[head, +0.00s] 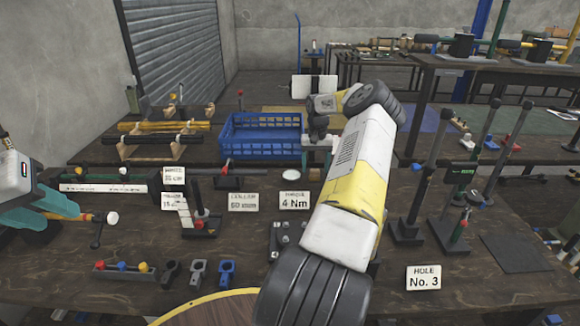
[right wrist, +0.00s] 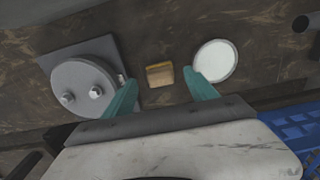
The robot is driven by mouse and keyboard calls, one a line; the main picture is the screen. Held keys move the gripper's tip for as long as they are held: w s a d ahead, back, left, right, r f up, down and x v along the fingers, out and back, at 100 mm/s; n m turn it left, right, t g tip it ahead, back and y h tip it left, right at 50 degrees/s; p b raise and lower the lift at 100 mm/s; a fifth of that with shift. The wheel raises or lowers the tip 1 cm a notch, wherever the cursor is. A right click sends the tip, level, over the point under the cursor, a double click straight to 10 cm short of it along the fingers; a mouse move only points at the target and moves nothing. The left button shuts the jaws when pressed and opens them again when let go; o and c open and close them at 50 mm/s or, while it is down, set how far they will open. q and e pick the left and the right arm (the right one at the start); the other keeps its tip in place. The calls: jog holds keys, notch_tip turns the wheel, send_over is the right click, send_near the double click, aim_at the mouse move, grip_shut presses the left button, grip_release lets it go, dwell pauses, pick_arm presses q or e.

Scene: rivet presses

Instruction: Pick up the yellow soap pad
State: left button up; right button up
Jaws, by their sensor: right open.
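The yellow soap pad (right wrist: 160,74) is a small tan-yellow block on the dark worktop in the right wrist view. My right gripper (right wrist: 157,84) is open, with its two teal fingers spread. The pad shows in the gap between the fingertips, slightly beyond them, and nothing is held. The height of the fingers above the worktop is hard to judge.
A white disc (right wrist: 215,61) lies right of the pad, close to one finger. A grey round fixture with two studs (right wrist: 82,87) sits left, near the other finger. A blue crate (head: 262,136) stands behind. Label cards (head: 243,201) and small presses stand around the bench.

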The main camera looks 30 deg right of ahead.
aim_at(315, 170)
jog(key=shift+f, duration=1.35)
jog(key=c, duration=1.4)
jog(key=shift+r, duration=0.1)
jog(key=shift+c, duration=0.2)
notch_tip(315, 170, up, 10)
jog(key=shift+f, duration=0.1)
